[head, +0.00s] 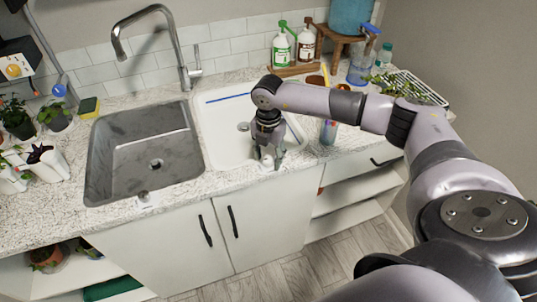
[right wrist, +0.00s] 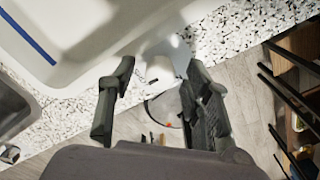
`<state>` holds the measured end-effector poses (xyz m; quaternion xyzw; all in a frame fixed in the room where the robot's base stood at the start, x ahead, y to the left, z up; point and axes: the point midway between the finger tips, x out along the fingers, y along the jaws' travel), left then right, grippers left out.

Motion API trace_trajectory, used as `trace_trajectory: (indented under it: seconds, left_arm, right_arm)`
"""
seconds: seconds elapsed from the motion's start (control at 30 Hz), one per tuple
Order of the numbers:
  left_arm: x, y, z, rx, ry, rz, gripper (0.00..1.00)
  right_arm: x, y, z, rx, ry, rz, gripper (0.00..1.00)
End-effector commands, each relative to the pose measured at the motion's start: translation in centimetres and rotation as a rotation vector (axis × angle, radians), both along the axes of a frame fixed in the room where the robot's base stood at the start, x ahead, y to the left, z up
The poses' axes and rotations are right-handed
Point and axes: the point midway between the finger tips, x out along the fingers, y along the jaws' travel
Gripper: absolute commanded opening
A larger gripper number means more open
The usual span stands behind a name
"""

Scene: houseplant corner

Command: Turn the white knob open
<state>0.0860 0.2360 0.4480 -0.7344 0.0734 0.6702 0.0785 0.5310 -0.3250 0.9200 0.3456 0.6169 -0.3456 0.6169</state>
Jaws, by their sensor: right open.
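The white knob (right wrist: 160,68) sits on the counter's front edge by the white sink basin. In the right wrist view it lies between the two fingers of my right gripper (right wrist: 158,80), with a gap to each side. In the head view my right gripper (head: 268,156) reaches down over the knob (head: 267,161), its fingers spread, and partly hides it. I cannot tell how far the knob is turned. My left gripper is not in view.
A second, greyish knob (head: 144,196) stands before the grey sink (head: 150,150). The white basin (head: 222,118) holds a blue strip. The tall faucet (head: 180,60) rises behind. Bottles (head: 305,45) and a blue spray bottle (head: 361,62) stand at the back right.

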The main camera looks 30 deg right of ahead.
Motion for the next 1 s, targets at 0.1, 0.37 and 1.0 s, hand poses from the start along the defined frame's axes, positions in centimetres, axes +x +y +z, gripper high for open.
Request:
trace_trajectory:
  seconds: [0.1,0.37,1.0]
  left_arm:
    - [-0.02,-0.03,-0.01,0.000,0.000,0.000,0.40]
    - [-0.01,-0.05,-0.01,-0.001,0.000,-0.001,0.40]
    - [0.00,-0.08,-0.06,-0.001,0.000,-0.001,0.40]
  right_arm:
    - [0.00,0.00,-0.01,0.000,0.000,0.000,0.45]
    - [0.00,0.00,0.04,0.000,0.000,0.000,0.31]
    - [0.00,-0.02,0.06,0.000,0.000,0.004,0.00]
